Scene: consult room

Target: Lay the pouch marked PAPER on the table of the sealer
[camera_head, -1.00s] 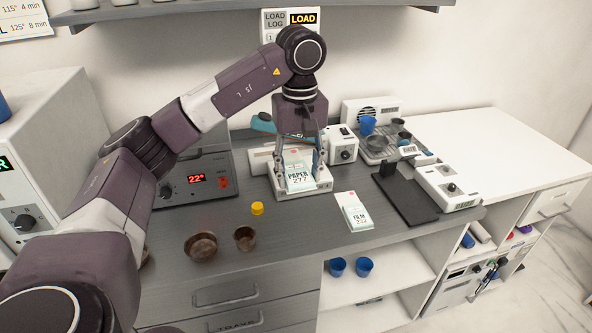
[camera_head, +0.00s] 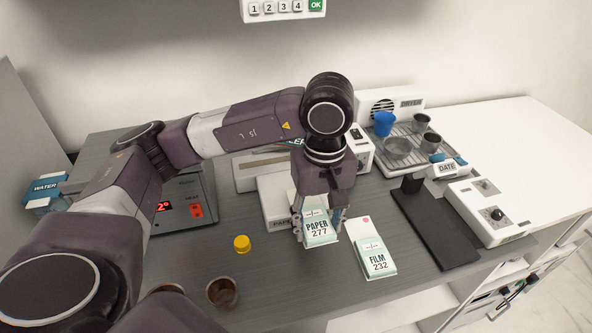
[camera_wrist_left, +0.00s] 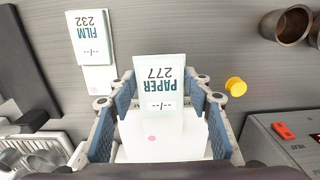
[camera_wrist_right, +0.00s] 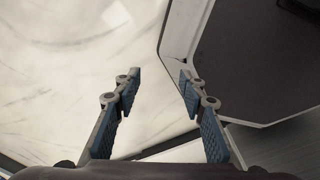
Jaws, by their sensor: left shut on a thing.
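The pouch marked PAPER 277 (camera_head: 318,229), white and teal, is between the fingers of my left gripper (camera_head: 318,218), which is shut on it. In the left wrist view the pouch (camera_wrist_left: 160,72) shows flat between both fingers, in front of a white holder. A white machine with a slot (camera_head: 258,168) and a teal part with partly hidden lettering stands behind my left arm. A black flat plate (camera_head: 435,228) with an upright block lies to the right, beside a white unit with a knob (camera_head: 492,212). I cannot read which is the sealer. My right gripper (camera_wrist_right: 158,82) is open and empty.
The FILM 232 pouch (camera_head: 374,260) lies just right of the PAPER pouch. The white holder (camera_head: 272,190) is partly hidden. A yellow cap (camera_head: 241,244) and a brown cup (camera_head: 222,292) are left. A tray (camera_head: 388,152) with cups stands back right.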

